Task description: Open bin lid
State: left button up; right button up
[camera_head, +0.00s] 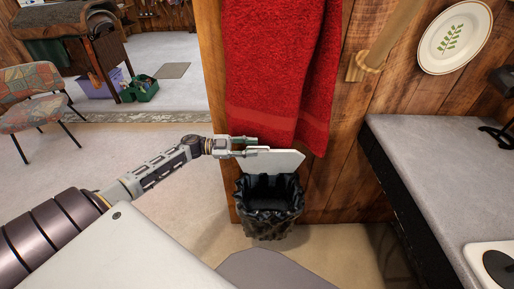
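The bin (268,225) stands on the floor against the wooden wall, below the hanging red towel. It has a black liner folded over its rim, and its dark mouth is uncovered. The pale grey lid (275,161) is raised and stands tilted up behind the mouth, in front of the wall and towel. My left gripper (247,147) is at the lid's upper left edge. Its two fingers look apart, one above the other, and the lower one overlaps the lid's edge. I cannot tell whether they touch the lid. My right gripper is not in view.
A counter (440,165) with a grey top runs along the right side. A red towel (275,70) hangs just above the bin. A patterned chair (35,100) and a green crate (143,90) stand at the far left. The floor left of the bin is clear.

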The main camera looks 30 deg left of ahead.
pick_arm(q)
jog(key=shift+x, duration=1.3)
